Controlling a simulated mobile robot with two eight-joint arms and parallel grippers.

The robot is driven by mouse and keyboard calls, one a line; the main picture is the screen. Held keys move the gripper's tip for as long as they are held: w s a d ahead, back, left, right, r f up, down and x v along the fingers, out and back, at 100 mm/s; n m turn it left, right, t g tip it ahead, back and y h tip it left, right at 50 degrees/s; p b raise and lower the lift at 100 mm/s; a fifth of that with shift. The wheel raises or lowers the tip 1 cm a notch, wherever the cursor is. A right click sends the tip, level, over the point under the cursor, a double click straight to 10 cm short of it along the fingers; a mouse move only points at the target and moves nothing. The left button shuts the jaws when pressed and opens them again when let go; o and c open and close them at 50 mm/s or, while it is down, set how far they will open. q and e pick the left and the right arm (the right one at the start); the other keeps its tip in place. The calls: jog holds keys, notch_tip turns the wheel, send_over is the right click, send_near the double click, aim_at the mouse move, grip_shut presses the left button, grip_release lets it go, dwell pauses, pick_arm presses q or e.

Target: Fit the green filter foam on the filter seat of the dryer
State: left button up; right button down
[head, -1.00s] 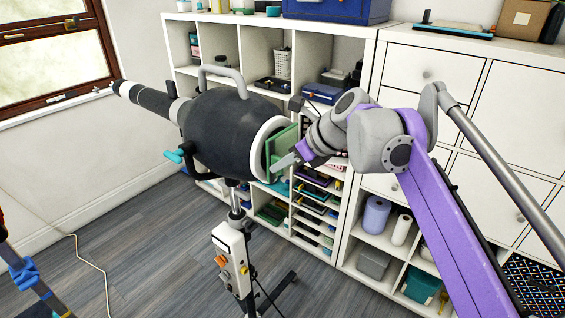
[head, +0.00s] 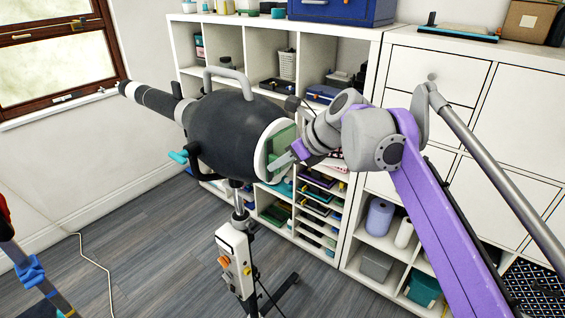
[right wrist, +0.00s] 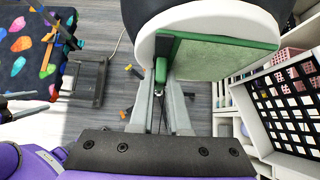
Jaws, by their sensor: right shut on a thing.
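The dryer (head: 228,128) is a dark rounded body on a stand, with a hose to the left and a white ring-shaped filter seat (head: 260,160) at its right end. The green filter foam (head: 283,139) is at the mouth of this seat, partly inside the ring's outline. My right gripper (head: 283,162) is shut on the foam's green edge or tab. In the right wrist view the foam (right wrist: 222,56) lies close under the white rim (right wrist: 205,17), and the gripper fingers (right wrist: 163,92) hold its left end. Whether it is fully seated cannot be told. My left gripper is out of view.
A white shelf unit (head: 352,50) with bins and trays stands behind the dryer. White cabinets (head: 500,110) are at the right. A control box (head: 235,262) hangs on the dryer's stand. The grey floor (head: 150,250) at the left front is mostly clear.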

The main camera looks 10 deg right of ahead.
jog(key=shift+w+a, duration=0.1)
jog(key=shift+w, duration=0.05)
jog(key=c, duration=0.8)
grip_release()
jog(key=v, duration=1)
jog(key=shift+s+r, duration=0.25)
jog(key=shift+r, duration=0.05)
